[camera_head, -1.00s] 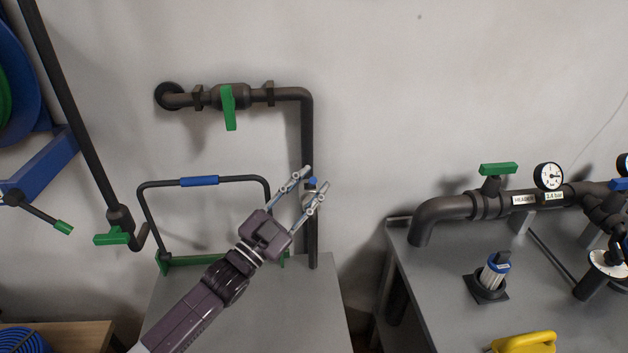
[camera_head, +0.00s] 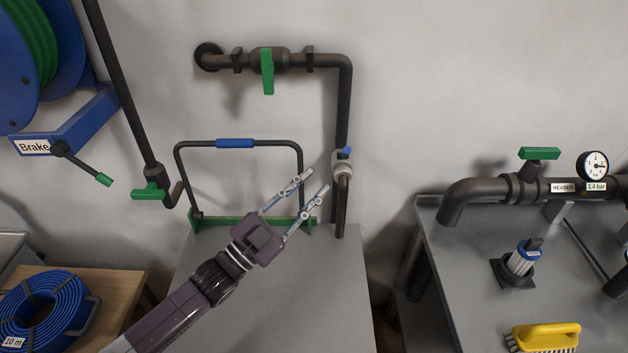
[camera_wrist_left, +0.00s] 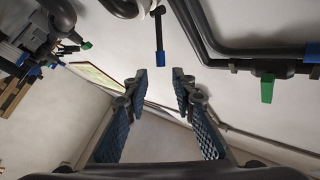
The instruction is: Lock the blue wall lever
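In the left wrist view the blue lever (camera_wrist_left: 159,35) hangs down from a pale fitting, beyond the gap between my fingers. My left gripper (camera_head: 318,180) is open and empty, with its fingertips below and left of the lever in the head view. Both open fingers (camera_wrist_left: 160,78) also show in the left wrist view, apart from the lever. My right gripper is not in view.
A black handle with a blue grip (camera_head: 235,143) stands behind my left gripper on a grey cabinet (camera_head: 340,290). A green lever (camera_head: 267,72) hangs from the upper pipe.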

